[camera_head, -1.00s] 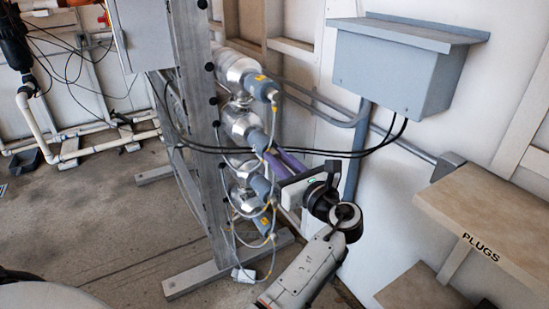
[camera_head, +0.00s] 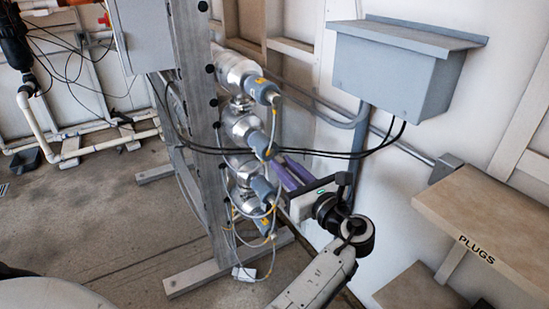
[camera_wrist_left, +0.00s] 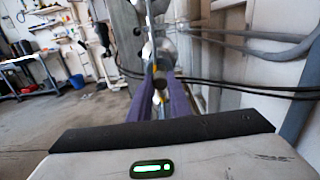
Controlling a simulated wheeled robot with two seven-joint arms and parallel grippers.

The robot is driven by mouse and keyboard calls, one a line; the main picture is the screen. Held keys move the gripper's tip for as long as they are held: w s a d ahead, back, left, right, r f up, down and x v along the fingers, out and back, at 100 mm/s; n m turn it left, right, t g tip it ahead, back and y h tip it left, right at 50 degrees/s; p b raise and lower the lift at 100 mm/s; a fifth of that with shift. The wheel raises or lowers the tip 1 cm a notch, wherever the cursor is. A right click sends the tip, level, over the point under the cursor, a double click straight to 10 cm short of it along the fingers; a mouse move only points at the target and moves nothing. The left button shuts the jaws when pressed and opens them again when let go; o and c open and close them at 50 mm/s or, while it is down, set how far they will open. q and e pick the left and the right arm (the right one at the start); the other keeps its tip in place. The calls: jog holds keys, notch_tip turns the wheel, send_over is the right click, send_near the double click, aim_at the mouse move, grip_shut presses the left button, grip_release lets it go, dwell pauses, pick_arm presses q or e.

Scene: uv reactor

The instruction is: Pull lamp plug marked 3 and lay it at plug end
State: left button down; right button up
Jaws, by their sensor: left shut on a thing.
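Several blue-grey lamp plugs with yellow marks sit one above another on silver lamp ends along the metal frame: the top plug (camera_head: 264,90), the second plug (camera_head: 257,142), the third plug (camera_head: 263,188) and a lowest one. Their numbers are not readable. My left gripper (camera_head: 277,163) has its purple fingers at the outer end of the second plug from the top. In the left wrist view, the fingers (camera_wrist_left: 162,100) close around a small dark round end with yellow on it. Most of the held part is hidden. My right gripper is not in view.
A wooden shelf marked PLUGS (camera_head: 490,220) stands at the right. A grey wall box (camera_head: 395,70) hangs above, with black cables (camera_head: 320,153) sagging across to the frame (camera_head: 203,150) close above my fingers. Thin lamp leads hang around the lower plugs.

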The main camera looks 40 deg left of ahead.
pick_arm(q)
jog(key=shift+p+v, duration=0.5)
jog(key=shift+v, duration=0.9)
